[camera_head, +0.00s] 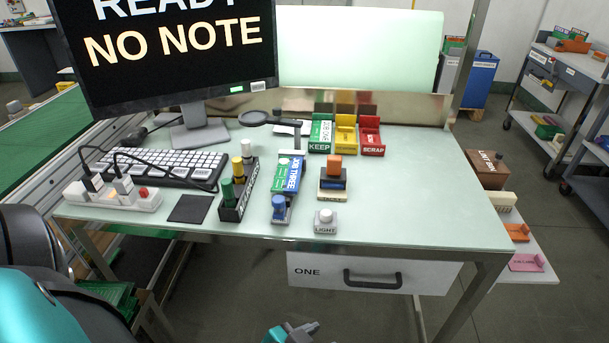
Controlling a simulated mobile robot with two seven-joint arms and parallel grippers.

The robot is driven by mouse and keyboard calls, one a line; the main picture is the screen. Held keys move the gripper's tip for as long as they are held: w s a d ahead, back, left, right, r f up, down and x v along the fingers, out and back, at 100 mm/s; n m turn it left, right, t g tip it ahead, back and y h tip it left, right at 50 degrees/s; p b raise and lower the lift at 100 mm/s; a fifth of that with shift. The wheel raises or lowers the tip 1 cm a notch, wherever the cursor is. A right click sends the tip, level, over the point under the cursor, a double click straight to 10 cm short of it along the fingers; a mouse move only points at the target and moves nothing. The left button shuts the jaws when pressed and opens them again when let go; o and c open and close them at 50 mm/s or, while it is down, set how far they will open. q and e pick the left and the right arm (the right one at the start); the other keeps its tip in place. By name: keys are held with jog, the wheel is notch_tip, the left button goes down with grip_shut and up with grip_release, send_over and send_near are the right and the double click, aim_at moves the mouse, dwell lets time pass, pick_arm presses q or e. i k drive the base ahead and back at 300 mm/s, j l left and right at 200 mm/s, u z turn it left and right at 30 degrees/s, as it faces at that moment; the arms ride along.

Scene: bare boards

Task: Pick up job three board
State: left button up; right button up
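The job three board (293,174) is a blue and green board with white "JOB THREE" lettering. It is near the middle of the table, just behind a small stand with a blue knob (279,206). I cannot tell whether the board lies flat or is tilted. A teal and grey gripper (303,331), which seems to be my left, shows at the bottom edge, below and in front of the table and well apart from the board. Its fingers are too cut off to tell open from shut. My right gripper is not in view.
Left of the board is a black rack (238,190) with coloured knobs; right are a stamp with orange top (334,168) and a light button (325,221). Green, yellow and red trays (371,137) stand behind. A magnifier (254,118) reaches near the board. The table's front right is clear.

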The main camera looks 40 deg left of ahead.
aim_at(287, 180)
jog(key=l+u, duration=0.15)
jog(key=u, duration=0.3)
jog(key=l+u, duration=0.2)
jog(key=u, duration=0.25)
jog(key=i, duration=0.05)
